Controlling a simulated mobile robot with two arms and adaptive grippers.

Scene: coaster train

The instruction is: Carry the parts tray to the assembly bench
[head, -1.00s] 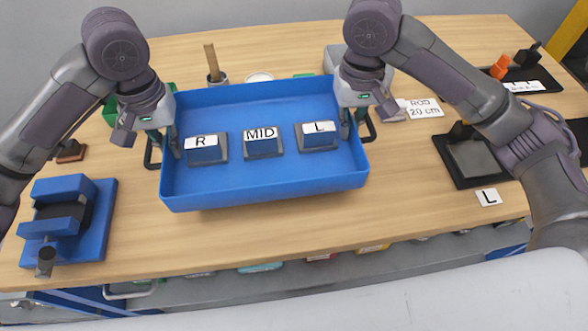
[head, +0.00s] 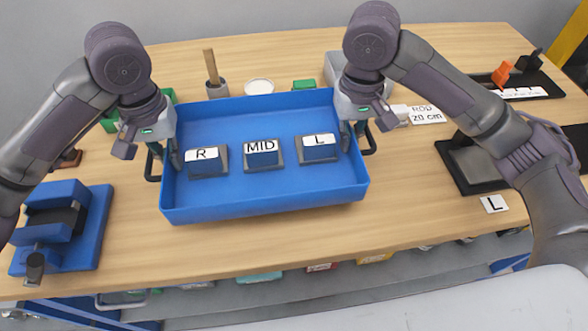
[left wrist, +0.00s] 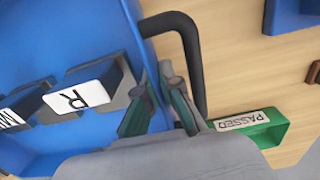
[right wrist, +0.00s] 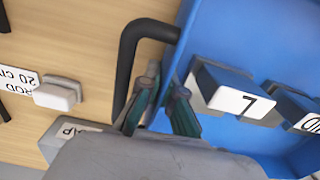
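The blue parts tray (head: 265,209) is level over the wooden bench (head: 330,235). It holds three blocks labelled R (head: 207,168), MID (head: 263,159) and L (head: 319,152). My left gripper (left wrist: 158,88) is closed over the tray's left side wall, beside a black handle (left wrist: 190,50). My right gripper (right wrist: 163,88) is closed over the right side wall, beside the other black handle (right wrist: 128,60). Each has one finger inside and one outside the wall. I cannot tell whether the tray's underside touches the bench top.
A blue vise-like fixture (head: 60,235) stands at the bench's left. A cup with a stick (head: 215,88) and a green box (head: 303,85) are behind the tray. At right are a ROD 20 cm card (head: 427,115), a dark plate (head: 470,175) and an L card (head: 494,204).

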